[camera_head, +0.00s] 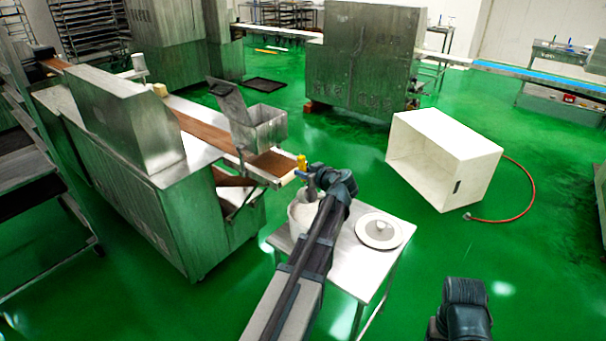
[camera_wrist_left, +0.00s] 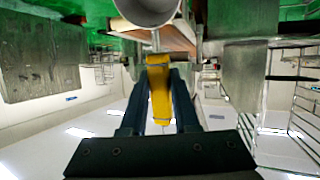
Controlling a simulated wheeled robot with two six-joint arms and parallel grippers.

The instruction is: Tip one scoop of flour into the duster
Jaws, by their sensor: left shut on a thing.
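My left gripper (camera_head: 309,180) is shut on the yellow handle (camera_wrist_left: 159,90) of the scoop. In the left wrist view a round grey metal scoop bowl (camera_wrist_left: 150,10) shows at the top edge, partly cut off. The handle's yellow end (camera_head: 302,161) stands up above the gripper in the head view. The whitish flour bin (camera_head: 299,216) is on the small table, just below the gripper and partly hidden by my left arm. The likely duster, a metal hopper (camera_head: 262,130) with its lid raised, stands over the conveyor, behind and left of the gripper. Flour in the bowl is not visible.
A round lid (camera_head: 379,231) with a knob lies on the small table (camera_head: 350,265). The machine's conveyor (camera_head: 272,165) ends close beside the gripper. A white box (camera_head: 440,160) and red hose (camera_head: 525,190) lie on the floor at right.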

